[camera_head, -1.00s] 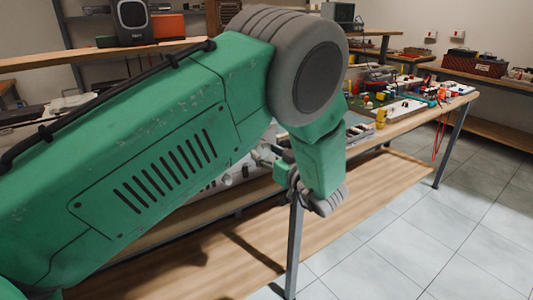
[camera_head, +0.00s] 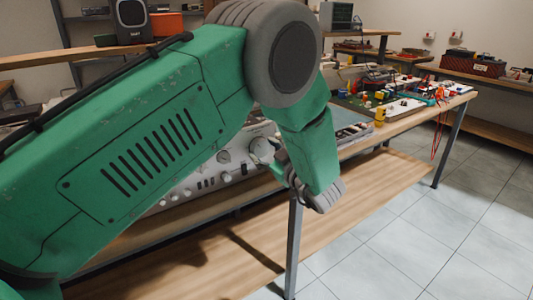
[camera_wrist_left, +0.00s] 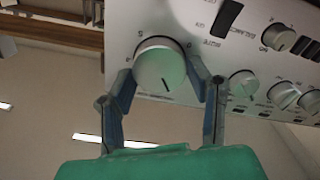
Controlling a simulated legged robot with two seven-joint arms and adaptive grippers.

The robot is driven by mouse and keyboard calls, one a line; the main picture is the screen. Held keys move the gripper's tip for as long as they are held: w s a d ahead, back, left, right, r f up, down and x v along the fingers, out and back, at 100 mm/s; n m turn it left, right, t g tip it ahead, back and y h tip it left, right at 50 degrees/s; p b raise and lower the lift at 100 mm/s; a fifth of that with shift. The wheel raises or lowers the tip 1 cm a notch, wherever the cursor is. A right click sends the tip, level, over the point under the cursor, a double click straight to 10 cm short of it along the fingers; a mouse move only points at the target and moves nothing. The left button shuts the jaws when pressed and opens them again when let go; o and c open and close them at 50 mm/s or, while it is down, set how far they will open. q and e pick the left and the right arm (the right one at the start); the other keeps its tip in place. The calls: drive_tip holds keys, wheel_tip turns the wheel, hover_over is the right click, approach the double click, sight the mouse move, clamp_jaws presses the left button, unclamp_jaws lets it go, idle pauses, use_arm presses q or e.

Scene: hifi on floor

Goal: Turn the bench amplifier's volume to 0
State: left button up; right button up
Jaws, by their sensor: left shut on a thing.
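The amplifier (camera_head: 210,182) is a silver-faced unit on the bench, partly hidden behind my left arm in the head view. Its large round volume knob (camera_head: 262,150) shows just beside my left wrist. In the left wrist view the knob (camera_wrist_left: 160,66) sits between the two fingers of my left gripper (camera_wrist_left: 163,84), which is shut on it. A dark pointer line on the knob's face points down and slightly right in that view. In the head view my left fingers are mostly hidden by the wrist. My right gripper is not in view.
Smaller knobs (camera_wrist_left: 243,83) and a dark switch (camera_wrist_left: 227,18) sit near the volume knob on the panel. The wooden bench (camera_head: 408,122) carries boards and coloured parts farther right. A metal bench leg (camera_head: 294,245) stands below my wrist. The tiled floor at right is clear.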

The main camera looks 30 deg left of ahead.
use_arm(q)
drive_tip(key=n+b, duration=0.2)
drive_tip(key=n, duration=0.3)
drive_tip(key=shift+a+f+n, duration=0.1)
drive_tip(key=shift+n, duration=0.3)
drive_tip(key=n+b, duration=0.3)
drive_tip(key=n, duration=0.1)
drive_tip(key=n+b, duration=0.2)
drive_tip(key=n, duration=0.1)
drive_tip(key=shift+f, duration=0.15)
drive_tip(key=n+b, duration=0.4)
drive_tip(key=b, duration=0.1)
drive_tip(key=shift+f, duration=0.1)
drive_tip(key=shift+n+b, duration=1.4)
drive_tip(key=shift+n, duration=0.1)
drive_tip(key=o, duration=1.1)
drive_tip(key=shift+o, duration=0.2)
drive_tip(key=shift+w, duration=0.1)
